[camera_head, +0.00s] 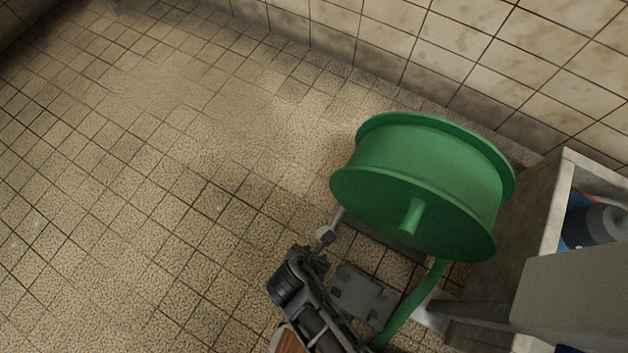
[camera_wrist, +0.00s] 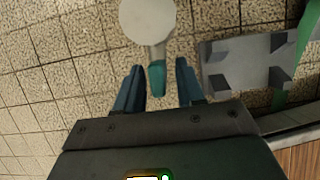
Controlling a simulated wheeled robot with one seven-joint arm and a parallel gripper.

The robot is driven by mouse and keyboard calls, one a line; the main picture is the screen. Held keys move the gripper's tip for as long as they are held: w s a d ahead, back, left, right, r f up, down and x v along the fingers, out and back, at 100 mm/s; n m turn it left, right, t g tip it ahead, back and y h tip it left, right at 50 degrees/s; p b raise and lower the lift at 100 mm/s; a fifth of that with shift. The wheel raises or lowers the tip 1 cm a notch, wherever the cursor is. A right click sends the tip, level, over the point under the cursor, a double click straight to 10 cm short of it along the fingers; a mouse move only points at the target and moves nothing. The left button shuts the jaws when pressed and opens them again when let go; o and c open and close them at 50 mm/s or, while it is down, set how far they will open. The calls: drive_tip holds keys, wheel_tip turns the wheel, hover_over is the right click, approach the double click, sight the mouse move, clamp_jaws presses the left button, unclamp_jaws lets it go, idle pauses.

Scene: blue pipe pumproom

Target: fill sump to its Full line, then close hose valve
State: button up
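My gripper (camera_wrist: 158,85) is open, its two dark blue fingers apart. A pale grey lever with a teal tip (camera_wrist: 157,77) reaches between them, with a visible gap on each side. The lever joins a round light grey disc (camera_wrist: 147,20); it looks like a valve handle, but I cannot tell its setting. In the head view my gripper (camera_head: 326,240) is low, left of the green hose (camera_head: 413,303). A pale concrete box (camera_head: 553,215), likely the sump, stands at right. Its inside shows some blue and a grey cylinder (camera_head: 597,224). No level or Full line is readable.
A large green hose reel (camera_head: 430,165) stands just beyond my gripper, near the tiled wall (camera_head: 455,50). A grey pronged plate (camera_head: 362,294) lies beside my gripper, near the hose. The tiled floor (camera_head: 150,170) at left is clear.

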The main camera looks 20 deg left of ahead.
drive_tip(key=shift+w+f, duration=0.2)
drive_tip(key=shift+f, duration=0.25)
clamp_jaws()
drive_tip(key=shift+d, duration=0.15)
drive_tip(key=shift+d+f+m+t+y+b, duration=0.25)
drive_tip(key=shift+m+t+y+b, duration=0.65)
drive_tip(key=shift+y, duration=1.7)
drive_tip(key=shift+d+f+m+t+y+b, duration=0.25)
drive_tip(key=shift+m+t+y+b, duration=0.6)
drive_tip(key=shift+y, duration=1.75)
drive_tip(key=shift+d+f+m+t+y+b, duration=0.4)
drive_tip(key=shift+y+b, duration=0.85)
drive_tip(key=shift+y, duration=1.35)
drive_tip(key=shift+a+r+t+y, duration=0.1)
drive_tip(key=shift+a+t+y, duration=0.15)
drive_tip(key=shift+t+y, duration=0.15)
